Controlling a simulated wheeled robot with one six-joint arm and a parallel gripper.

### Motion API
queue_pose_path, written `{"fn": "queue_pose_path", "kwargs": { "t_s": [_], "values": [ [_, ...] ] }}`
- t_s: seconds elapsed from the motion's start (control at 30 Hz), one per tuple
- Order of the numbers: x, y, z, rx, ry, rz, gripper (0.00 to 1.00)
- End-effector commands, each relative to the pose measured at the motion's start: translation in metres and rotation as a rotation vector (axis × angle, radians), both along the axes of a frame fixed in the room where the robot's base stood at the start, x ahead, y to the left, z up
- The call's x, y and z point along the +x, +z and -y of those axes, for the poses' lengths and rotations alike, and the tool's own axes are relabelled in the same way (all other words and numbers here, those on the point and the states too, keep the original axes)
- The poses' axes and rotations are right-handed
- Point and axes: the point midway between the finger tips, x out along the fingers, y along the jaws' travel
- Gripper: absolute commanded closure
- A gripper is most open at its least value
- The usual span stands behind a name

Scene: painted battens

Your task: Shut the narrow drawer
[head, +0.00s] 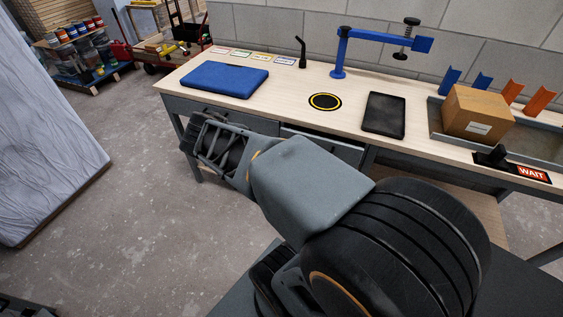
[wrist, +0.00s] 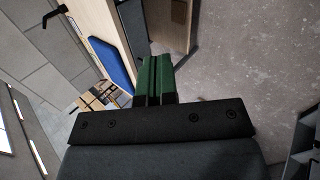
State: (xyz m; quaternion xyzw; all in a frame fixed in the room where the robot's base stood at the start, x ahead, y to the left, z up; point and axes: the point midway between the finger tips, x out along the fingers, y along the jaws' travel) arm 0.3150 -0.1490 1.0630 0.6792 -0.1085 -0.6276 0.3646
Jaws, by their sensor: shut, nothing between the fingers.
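The workbench (head: 345,78) has grey drawer fronts under its pale top. The drawer front to the right (head: 330,147) shows a dark gap along its top and seems to stand out a little from the bench. A wider grey front (head: 262,125) lies to its left, partly hidden by my arm. I cannot tell how far either is out. My gripper (head: 194,134) is in front of the bench's left end, left of the right-hand drawer and apart from it. In the wrist view its green fingers (wrist: 154,80) are together and empty.
A blue mat (head: 224,76), a black tablet (head: 384,115), a blue clamp stand (head: 340,50) and a cardboard box (head: 477,113) are on the bench top. A wrapped panel (head: 45,120) stands at the left. The concrete floor (head: 140,190) between is clear.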

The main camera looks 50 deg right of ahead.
Motion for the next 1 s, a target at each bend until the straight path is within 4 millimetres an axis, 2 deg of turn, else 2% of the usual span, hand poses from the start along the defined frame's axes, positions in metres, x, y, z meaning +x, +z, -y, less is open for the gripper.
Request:
{"fn": "queue_pose_path", "kwargs": {
  "t_s": [0.03, 0.3, 0.5, 0.7, 0.83, 1.0],
  "values": [
    [0.002, -0.048, 0.019, -0.086, 0.025, -0.073, 1.0],
    [0.025, -0.15, 0.108, -0.544, 0.24, -0.492, 1.0],
    [0.05, -0.218, 0.153, -0.804, 0.41, -0.779, 1.0],
    [0.072, -0.27, 0.179, -0.976, 0.551, -0.978, 1.0],
    [0.081, -0.289, 0.187, -1.043, 0.611, -1.053, 1.0],
    [0.088, -0.301, 0.195, -1.086, 0.65, -1.098, 1.0]
  ]
}}
